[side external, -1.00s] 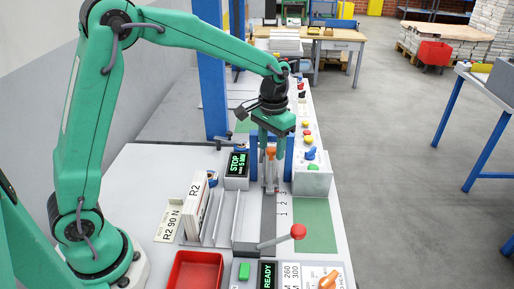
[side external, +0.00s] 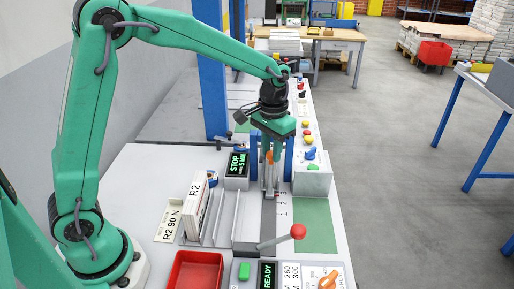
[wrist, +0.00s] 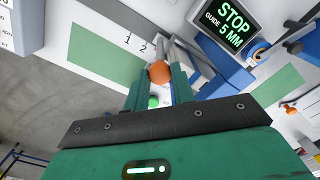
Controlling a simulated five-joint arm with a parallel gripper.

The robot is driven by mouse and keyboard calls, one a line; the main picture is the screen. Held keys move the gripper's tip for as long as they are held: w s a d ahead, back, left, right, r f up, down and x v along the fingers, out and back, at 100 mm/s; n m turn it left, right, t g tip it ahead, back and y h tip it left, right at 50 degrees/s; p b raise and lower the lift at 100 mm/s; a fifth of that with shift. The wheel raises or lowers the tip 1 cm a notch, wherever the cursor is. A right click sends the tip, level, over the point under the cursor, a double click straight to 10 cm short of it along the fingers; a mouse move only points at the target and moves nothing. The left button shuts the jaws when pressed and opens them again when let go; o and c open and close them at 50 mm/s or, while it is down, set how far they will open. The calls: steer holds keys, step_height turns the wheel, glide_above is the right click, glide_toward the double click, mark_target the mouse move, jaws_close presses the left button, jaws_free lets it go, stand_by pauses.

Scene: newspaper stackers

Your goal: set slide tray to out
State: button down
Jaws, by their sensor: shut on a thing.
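My gripper (side external: 272,157) is over the grey numbered track (side external: 268,212) and points down. Its green fingers are shut on an orange ball knob (side external: 268,156). In the wrist view the knob (wrist: 159,72) sits between the two fingertips. The knob belongs to a grey upright piece (side external: 271,182) that stands on the track beside the printed numbers. I cannot tell from the views which part is the slide tray. The knob's lower part and its joint to the piece are partly hidden by the fingers.
A display reading STOP 5 MM (side external: 237,164) stands left of the track, and a grey button box (side external: 312,181) stands right. A red-knobbed lever (side external: 298,232) and upright dividers (side external: 222,220) are nearer the camera.

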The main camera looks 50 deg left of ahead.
steer(key=s+d, duration=1.3)
steer(key=shift+s+d, duration=0.15)
steer(key=shift+r, duration=0.1)
steer(key=c, duration=1.3)
jaws_free()
steer(key=shift+o, duration=0.6)
step_height(320, 180, up, 8)
steer(key=s+a+r+t, duration=0.1)
steer(key=s+a, duration=0.3)
steer(key=a, duration=0.5)
steer(key=s+a+r+t, duration=0.1)
steer(key=s+a+t, duration=0.3)
steer(key=a, duration=0.5)
steer(key=shift+s+t, duration=0.3)
steer(key=shift+s, duration=0.15)
